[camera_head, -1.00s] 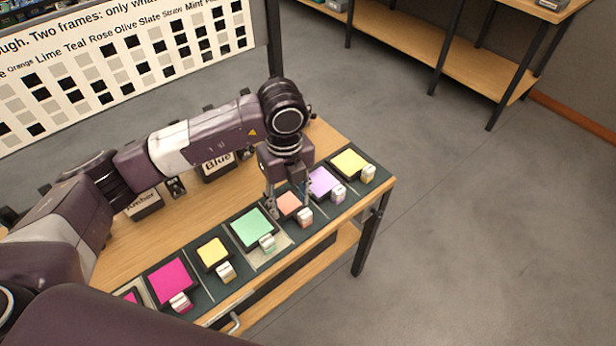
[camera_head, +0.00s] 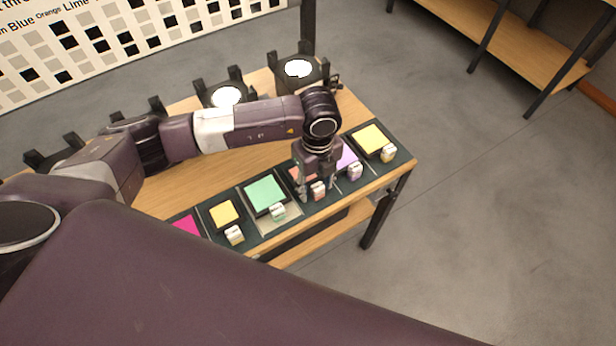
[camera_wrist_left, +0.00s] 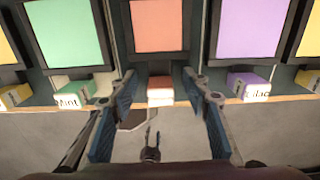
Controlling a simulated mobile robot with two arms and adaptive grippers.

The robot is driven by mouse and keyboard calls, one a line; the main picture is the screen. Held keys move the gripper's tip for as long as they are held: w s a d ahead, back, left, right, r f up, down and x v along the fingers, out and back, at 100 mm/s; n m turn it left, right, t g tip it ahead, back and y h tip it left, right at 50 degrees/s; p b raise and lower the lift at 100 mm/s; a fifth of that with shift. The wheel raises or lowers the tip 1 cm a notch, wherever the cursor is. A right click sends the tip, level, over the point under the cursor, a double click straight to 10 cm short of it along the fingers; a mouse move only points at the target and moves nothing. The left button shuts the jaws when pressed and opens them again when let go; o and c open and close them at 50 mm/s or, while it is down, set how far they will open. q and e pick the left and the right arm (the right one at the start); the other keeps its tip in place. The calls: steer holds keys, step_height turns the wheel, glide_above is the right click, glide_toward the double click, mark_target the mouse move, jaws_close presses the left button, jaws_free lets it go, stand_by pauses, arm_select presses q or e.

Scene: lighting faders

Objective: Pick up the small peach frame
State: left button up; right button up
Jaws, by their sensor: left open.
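The small peach frame (camera_head: 297,174) lies in the row of coloured frames on the table, between the mint and lilac ones, partly hidden by my gripper. In the left wrist view the peach frame (camera_wrist_left: 157,25) shows as a peach square with a dark border, at top centre. Its peach and white block (camera_head: 319,191) is at the table's front edge. My right gripper is not seen.
The mint frame (camera_head: 265,194) and lilac frame (camera_head: 347,157) lie close on either side. Yellow frames (camera_head: 370,139) and a magenta one (camera_head: 186,226) are farther along. Black lamp-like fixtures (camera_head: 299,70) stand at the table's back. Open floor is to the right.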

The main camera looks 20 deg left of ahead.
arm_select(q)
steer(key=shift+c, duration=0.9)
jaws_close()
steer(key=shift+r, duration=0.15)
step_height(320, 180, up, 21)
steer(key=shift+r+b, duration=0.2)
steer(key=shift+b, duration=0.25)
